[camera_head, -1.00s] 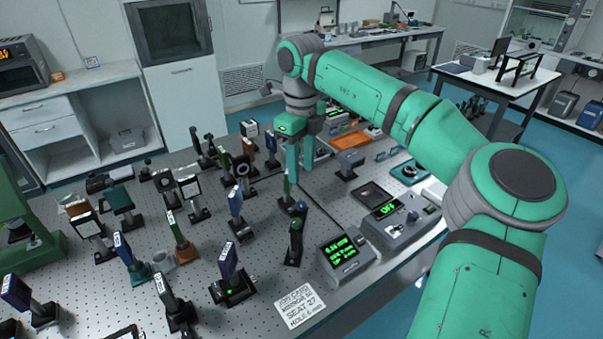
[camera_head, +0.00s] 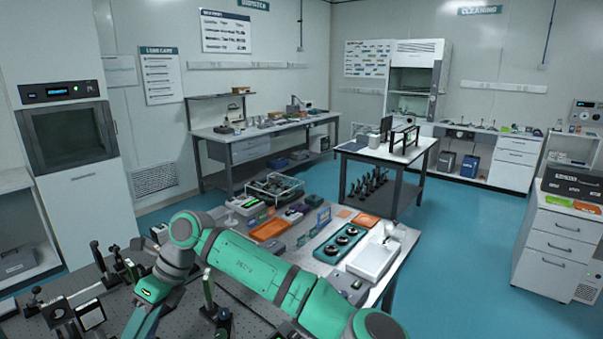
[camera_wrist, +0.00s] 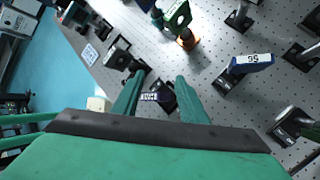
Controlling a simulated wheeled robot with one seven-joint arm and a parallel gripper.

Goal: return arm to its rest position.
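My green arm crosses the lower part of the head view, bent over the optical table, with its gripper (camera_head: 143,318) low at the left, partly cut off by the bottom edge. In the wrist view my gripper (camera_wrist: 158,90) has its two green fingers apart, with a clear gap. A small dark mount with a white label (camera_wrist: 150,97) shows in that gap, apparently below the fingers; I see no contact. The perforated optical table (camera_wrist: 215,55) lies beneath.
Several post-mounted optics stand around the gripper, including a blue-labelled mount (camera_wrist: 250,64) and an orange-based mount (camera_wrist: 187,40). In the head view, an orange tray (camera_head: 268,230) and a teal tray (camera_head: 341,244) lie beyond my arm. Blue floor (camera_head: 455,240) is open at the right.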

